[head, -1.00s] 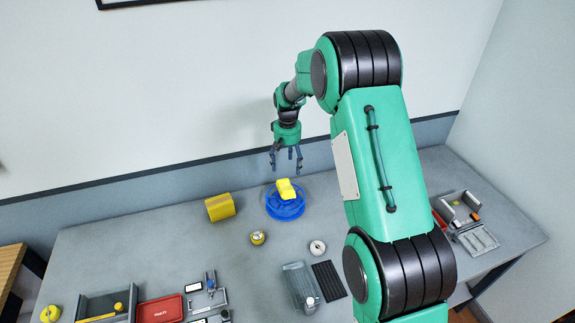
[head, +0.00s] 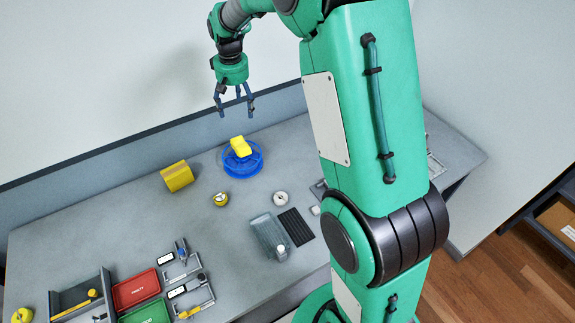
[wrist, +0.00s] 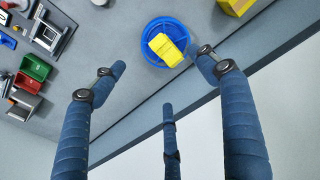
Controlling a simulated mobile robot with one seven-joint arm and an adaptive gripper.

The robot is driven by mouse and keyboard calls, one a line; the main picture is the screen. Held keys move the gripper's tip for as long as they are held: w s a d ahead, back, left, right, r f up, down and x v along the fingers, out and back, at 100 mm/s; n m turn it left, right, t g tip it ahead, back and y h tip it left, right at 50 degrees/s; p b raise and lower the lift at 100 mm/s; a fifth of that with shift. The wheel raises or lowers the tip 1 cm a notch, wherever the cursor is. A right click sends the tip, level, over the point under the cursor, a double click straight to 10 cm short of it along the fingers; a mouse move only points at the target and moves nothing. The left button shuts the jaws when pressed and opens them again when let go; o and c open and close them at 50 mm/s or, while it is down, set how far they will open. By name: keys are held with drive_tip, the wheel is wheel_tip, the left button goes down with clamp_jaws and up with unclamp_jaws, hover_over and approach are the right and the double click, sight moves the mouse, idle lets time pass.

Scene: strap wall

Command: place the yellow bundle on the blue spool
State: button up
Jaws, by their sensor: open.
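The yellow bundle (head: 240,147) rests on top of the blue spool (head: 243,168), which stands on the grey table near its back edge. In the wrist view the bundle (wrist: 167,48) lies slightly tilted within the spool's round rim (wrist: 150,57). My gripper (head: 235,112) is open and empty above and behind the spool, with its fingers pointing down and apart from the bundle. In the wrist view my gripper's fingers (wrist: 160,75) are spread wide, with nothing between them.
A yellow drum-like block (head: 177,176) stands left of the spool. A small yellow roll (head: 220,199) and a white ring (head: 281,198) lie in front. A clear bin (head: 268,237) and black mat (head: 297,227) are nearer. Red (head: 136,290) and green trays (head: 147,313) sit front left.

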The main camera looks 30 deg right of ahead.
drive_tip(key=s+a+r+t, duration=0.1)
drive_tip(key=s+a+r, duration=0.1)
drive_tip(key=s+r, duration=0.7)
drive_tip(key=s+a+r+t, duration=0.1)
drive_tip(key=s+r, duration=0.5)
drive_tip(key=s, duration=0.6)
drive_tip(key=s+a+t, duration=0.2)
drive_tip(key=s, duration=1.9)
drive_tip(key=shift+s+t, duration=0.3)
wheel_tip(320, 180, down, 6)
drive_tip(key=b, duration=0.6)
